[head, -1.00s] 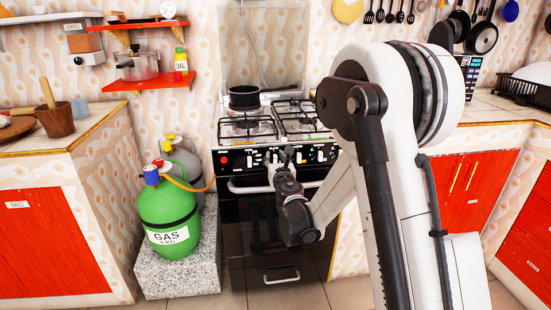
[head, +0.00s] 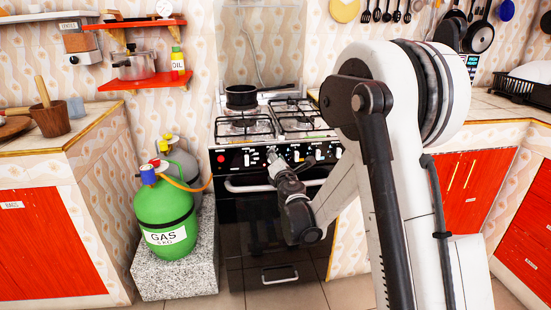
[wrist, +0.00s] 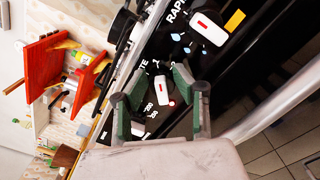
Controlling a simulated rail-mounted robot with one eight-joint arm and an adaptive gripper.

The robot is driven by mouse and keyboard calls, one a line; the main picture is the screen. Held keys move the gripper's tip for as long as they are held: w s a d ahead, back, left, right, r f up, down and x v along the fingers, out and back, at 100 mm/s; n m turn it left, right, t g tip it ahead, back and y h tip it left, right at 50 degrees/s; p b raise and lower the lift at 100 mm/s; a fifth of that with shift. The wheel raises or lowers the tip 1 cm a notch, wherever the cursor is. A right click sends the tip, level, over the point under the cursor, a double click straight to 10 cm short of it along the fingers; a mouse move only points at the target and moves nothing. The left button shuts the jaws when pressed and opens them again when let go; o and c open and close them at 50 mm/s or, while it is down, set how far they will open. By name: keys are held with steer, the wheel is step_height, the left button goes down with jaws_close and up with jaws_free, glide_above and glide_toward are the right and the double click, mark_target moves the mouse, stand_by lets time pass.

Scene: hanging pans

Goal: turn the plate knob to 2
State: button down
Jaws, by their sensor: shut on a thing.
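The plate knob (wrist: 162,90) is a small white knob with a red mark on the black stove panel. Part of its label, ending in "TE", shows beside it in the wrist view. My gripper (wrist: 160,80) has its green-padded fingers on either side of this knob and is shut on it. In the head view my gripper (head: 274,160) is at the stove's front panel, and the gripper and arm hide the knob there.
Another white knob (wrist: 207,28) sits beside "RAPID" lettering. The oven handle (head: 250,187) runs below the panel. A pan (head: 243,96) stands on a back burner of the stove (head: 240,135). A green gas bottle (head: 165,215) stands left of the stove.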

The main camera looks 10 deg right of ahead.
steer(key=shift+d+f+m+b, duration=0.1)
steer(key=shift+f+m+b, duration=0.1)
steer(key=shift+m, duration=1.1)
steer(key=shift+d+f+m+b, duration=0.1)
steer(key=shift+f+m, duration=0.05)
steer(key=shift+m, duration=1.15)
steer(key=shift+f+m+b, duration=0.15)
steer(key=shift+f+m, duration=0.05)
steer(key=shift+m, duration=1.1)
steer(key=c, duration=1.4)
jaws_free()
steer(key=s, duration=0.8)
steer(key=s+a, duration=0.1)
steer(key=s, duration=0.3)
steer(key=shift+d, duration=0.1)
